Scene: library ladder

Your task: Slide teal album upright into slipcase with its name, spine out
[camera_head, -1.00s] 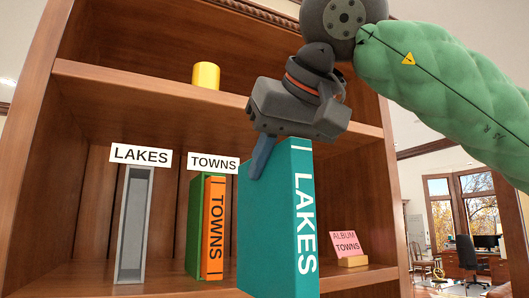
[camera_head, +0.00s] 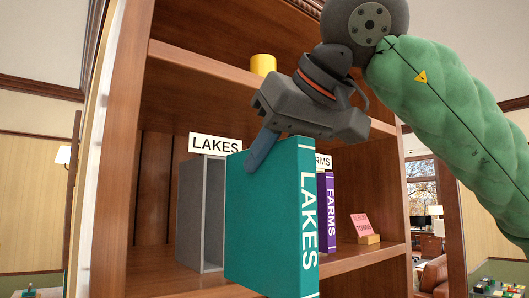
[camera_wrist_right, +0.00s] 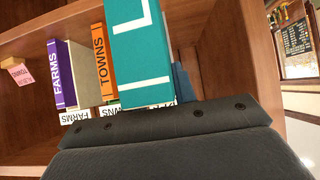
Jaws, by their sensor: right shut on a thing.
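The teal album (camera_head: 262,222), with LAKES on its spine, is upright in my right gripper (camera_head: 270,148). The gripper grips its top from above; one blue-grey finger shows on its left face. The spine faces outward toward me. It also shows in the right wrist view (camera_wrist_right: 140,50). The empty grey slipcase (camera_head: 190,215), under a white LAKES label (camera_head: 215,145), stands on the shelf just left of and behind the album. The album covers part of its right side in the head view. My left gripper is not in view.
A purple FARMS album (camera_head: 326,212) stands behind the teal one; an orange TOWNS album (camera_wrist_right: 103,65) shows in the wrist view. A pink card (camera_head: 361,225) is on the shelf at right. A yellow cylinder (camera_head: 262,65) sits on the upper shelf (camera_head: 200,68).

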